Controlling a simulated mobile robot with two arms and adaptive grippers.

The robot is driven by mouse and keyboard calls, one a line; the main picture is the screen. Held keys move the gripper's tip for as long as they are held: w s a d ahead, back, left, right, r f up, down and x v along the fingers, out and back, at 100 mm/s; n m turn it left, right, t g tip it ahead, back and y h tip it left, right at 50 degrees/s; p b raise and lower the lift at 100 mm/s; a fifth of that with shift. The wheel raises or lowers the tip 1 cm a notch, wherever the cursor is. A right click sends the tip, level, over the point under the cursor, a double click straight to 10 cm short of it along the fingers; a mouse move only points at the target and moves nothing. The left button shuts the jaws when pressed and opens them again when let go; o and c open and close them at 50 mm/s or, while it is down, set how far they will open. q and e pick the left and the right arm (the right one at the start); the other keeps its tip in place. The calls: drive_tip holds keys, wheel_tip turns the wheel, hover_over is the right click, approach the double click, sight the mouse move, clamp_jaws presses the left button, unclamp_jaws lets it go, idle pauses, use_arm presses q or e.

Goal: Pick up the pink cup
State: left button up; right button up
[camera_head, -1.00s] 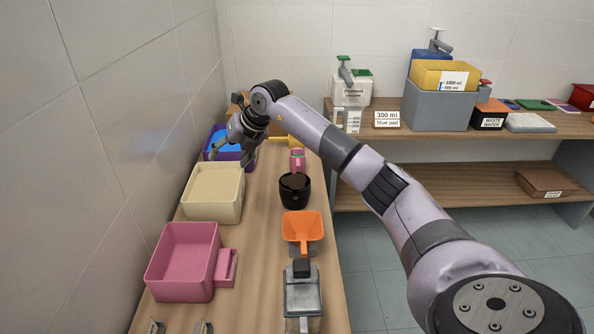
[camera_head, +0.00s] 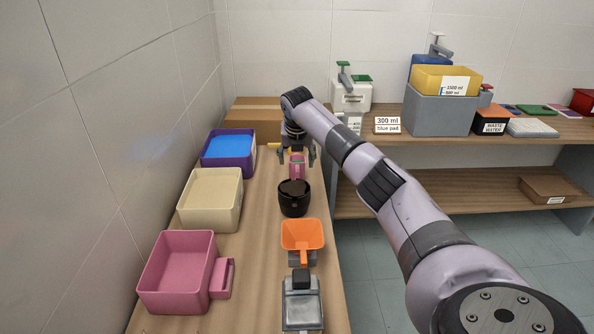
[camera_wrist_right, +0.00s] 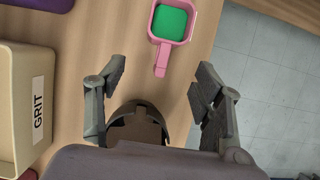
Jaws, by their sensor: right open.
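The pink cup (camera_head: 297,168) stands on the wooden bench behind a black pot. In the right wrist view the pink cup (camera_wrist_right: 158,38) is square with green contents, and its handle points toward my gripper. My right gripper (camera_head: 298,156) is open and empty, with its fingers to either side of the cup as seen from my head. In the wrist view the right gripper (camera_wrist_right: 161,75) has its fingers wide apart, and the cup lies beyond the fingertips. I see no contact. My left gripper is not in view.
The black pot (camera_head: 294,204) is close in front of the cup. An orange scoop (camera_head: 302,232) and a grey scale (camera_head: 302,308) stand nearer. Pink (camera_head: 178,290), cream (camera_head: 210,215) and purple (camera_head: 228,172) bins line the left wall. The bench's right edge is close.

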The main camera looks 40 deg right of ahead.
sight(297, 169)
drive_tip(key=shift+s+x, duration=0.15)
drive_tip(key=shift+x, duration=1.35)
drive_tip(key=shift+s+x, duration=0.15)
drive_tip(key=shift+x, duration=1.35)
drive_tip(key=shift+f, duration=0.1)
drive_tip(key=shift+c, duration=0.3)
clamp_jaws()
